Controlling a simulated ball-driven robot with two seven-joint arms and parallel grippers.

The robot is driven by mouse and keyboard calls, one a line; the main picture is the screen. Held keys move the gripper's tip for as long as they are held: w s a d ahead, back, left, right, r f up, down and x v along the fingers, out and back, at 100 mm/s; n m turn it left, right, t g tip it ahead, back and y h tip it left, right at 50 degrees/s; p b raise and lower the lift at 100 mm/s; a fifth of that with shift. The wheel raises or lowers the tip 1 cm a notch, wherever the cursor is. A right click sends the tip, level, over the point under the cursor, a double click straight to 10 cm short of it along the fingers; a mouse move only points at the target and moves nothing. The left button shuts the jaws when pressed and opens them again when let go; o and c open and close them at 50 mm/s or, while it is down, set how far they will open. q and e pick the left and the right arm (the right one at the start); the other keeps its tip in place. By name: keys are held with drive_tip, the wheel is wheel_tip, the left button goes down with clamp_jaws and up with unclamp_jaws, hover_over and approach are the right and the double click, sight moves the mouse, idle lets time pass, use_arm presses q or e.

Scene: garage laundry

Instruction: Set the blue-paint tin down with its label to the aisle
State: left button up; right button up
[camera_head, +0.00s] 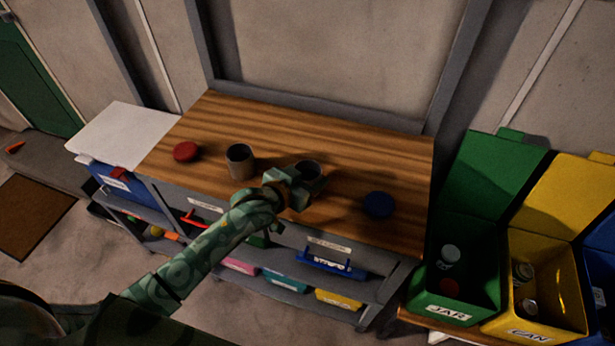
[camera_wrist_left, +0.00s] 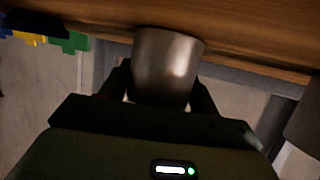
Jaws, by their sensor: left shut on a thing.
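A grey metal tin (camera_head: 309,170) is between the fingers of my left gripper (camera_head: 291,188), at the middle of the wooden bench top (camera_head: 345,160). In the left wrist view the tin (camera_wrist_left: 168,62) sits upside down in the picture, with a finger on either side. The side I see is bare metal, with no label or paint colour showing. I cannot tell whether it touches the bench. A second open grey tin (camera_head: 240,161) stands to its left. A blue lid (camera_head: 379,204) lies to the right and a red lid (camera_head: 186,151) to the far left. My right gripper is out of view.
Green (camera_head: 455,310), yellow (camera_head: 535,330) and blue bins with raised lids stand right of the bench. Coloured containers fill the shelves below. The bench's back strip and right end are clear.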

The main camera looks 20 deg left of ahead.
use_arm(q)
drive_tip(key=o, duration=1.1)
drive_tip(key=shift+f, duration=0.1)
drive_tip(key=shift+c, duration=0.2)
drive_tip(key=shift+s+a+r, duration=0.1)
drive_tip(key=shift+s+r, duration=0.25)
drive_tip(key=p+v, duration=0.3)
drive_tip(key=v, duration=0.8)
drive_tip(key=shift+s, duration=0.15)
